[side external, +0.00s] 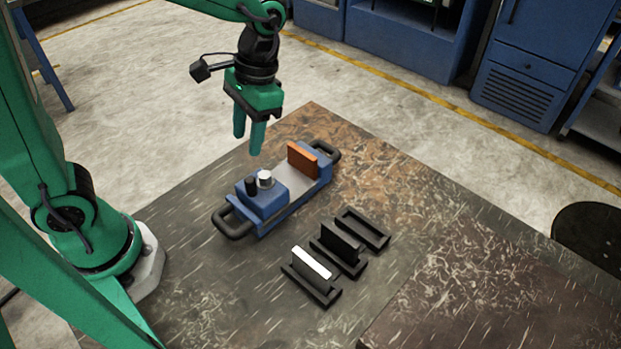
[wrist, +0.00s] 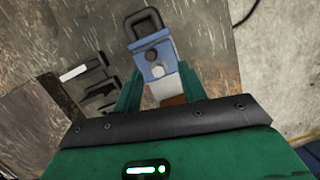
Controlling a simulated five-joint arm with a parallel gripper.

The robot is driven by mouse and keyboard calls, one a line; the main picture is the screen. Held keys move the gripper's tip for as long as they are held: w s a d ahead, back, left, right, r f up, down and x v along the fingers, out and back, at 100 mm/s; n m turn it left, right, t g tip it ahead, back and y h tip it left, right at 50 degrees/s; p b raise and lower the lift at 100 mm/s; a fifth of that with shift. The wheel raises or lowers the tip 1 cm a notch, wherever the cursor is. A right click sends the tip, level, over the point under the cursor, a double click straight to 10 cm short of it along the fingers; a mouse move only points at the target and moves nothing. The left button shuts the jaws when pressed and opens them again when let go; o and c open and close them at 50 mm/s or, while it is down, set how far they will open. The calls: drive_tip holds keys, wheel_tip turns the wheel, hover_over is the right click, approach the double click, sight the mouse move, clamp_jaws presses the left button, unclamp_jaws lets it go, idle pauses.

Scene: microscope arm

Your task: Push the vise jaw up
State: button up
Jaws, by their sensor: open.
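A blue vise (side external: 283,189) with black loop handles at both ends lies on the worn table. An orange-brown jaw plate (side external: 302,160) stands upright at its far end. A blue block (side external: 262,197) at its near end carries a silver knob (side external: 265,179) and a black knob. My gripper (side external: 248,142) points down, open and empty, above the vise and apart from it. In the wrist view, the blue block (wrist: 152,53) shows ahead of my gripper (wrist: 160,88), and part of the orange-brown plate (wrist: 173,100) shows between the fingers; the rest is hidden.
Several black holders stand right of the vise; one holds a white-topped plate (side external: 311,262), one a dark plate (side external: 341,242), and one (side external: 363,228) looks empty. The table's front right (side external: 440,300) is bare. Blue cabinets (side external: 520,80) stand far behind on the floor.

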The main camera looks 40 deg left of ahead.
sight(250, 179)
drive_tip(key=shift+w+d+f+g+y, duration=0.2)
drive_tip(key=shift+d+f+g, duration=0.15)
drive_tip(key=shift+d+f, duration=0.25)
drive_tip(key=shift+w+d+f+g+y, duration=0.1)
drive_tip(key=shift+w+d+f+g, duration=0.2)
drive_tip(key=shift+f, duration=0.4)
drive_tip(key=shift+s+f, duration=0.1)
drive_tip(key=shift+s, duration=0.05)
drive_tip(key=shift+d+x, duration=0.2)
drive_tip(key=shift+x, duration=3.6)
drive_tip(key=shift+s, duration=0.1)
clamp_jaws()
